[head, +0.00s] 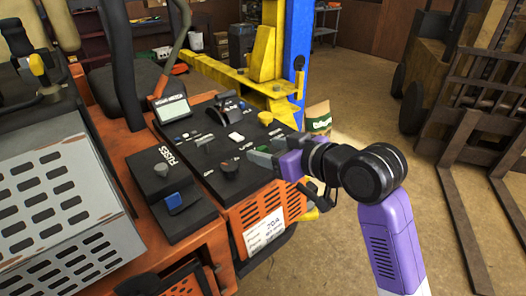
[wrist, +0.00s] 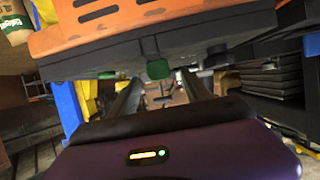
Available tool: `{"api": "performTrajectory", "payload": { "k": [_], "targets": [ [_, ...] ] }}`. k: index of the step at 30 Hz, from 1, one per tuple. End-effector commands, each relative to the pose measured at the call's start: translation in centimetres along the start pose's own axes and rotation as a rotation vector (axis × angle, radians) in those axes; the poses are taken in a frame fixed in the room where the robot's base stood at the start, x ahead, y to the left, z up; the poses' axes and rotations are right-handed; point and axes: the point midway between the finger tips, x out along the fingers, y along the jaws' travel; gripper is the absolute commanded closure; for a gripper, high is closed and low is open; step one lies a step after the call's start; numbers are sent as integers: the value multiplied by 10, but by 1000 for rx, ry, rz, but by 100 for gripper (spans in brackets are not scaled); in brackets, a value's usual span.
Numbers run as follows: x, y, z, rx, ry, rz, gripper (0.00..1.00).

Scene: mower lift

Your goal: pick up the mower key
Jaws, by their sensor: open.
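My gripper (head: 262,160) reaches in from the right in the head view, at the right edge of the mower's black control panel (head: 205,155). In the wrist view its two fingers (wrist: 162,92) stand apart with nothing seen between them. I cannot single out the mower key for sure. A dark knob-like piece (head: 229,169) stands on the panel left of my gripper. The wrist view, which looks upside down, shows a green knob (wrist: 158,68) and a grey knob (wrist: 217,57) beyond the fingers. My gripper hides part of the panel's right edge.
A black box marked FUSES with a blue switch (head: 173,202) sits left of the panel. A small display (head: 171,110) and several levers and switches stand on the panel. A yellow and blue lift (head: 298,60) rises behind. A forklift (head: 480,90) stands right, with open floor between.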

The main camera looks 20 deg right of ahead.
Motion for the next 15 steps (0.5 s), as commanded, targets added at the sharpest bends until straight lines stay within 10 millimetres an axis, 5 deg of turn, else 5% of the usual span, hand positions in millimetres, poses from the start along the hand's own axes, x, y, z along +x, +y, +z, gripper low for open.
{"api": "performTrajectory", "payload": {
  "k": [6, 14, 15],
  "targets": [
    [23, 1, 0, 0, 0, 2, 44],
    [26, 1, 1, 0, 1, 2, 44],
    [26, 1, 1, 0, 1, 2, 52]
  ]
}}
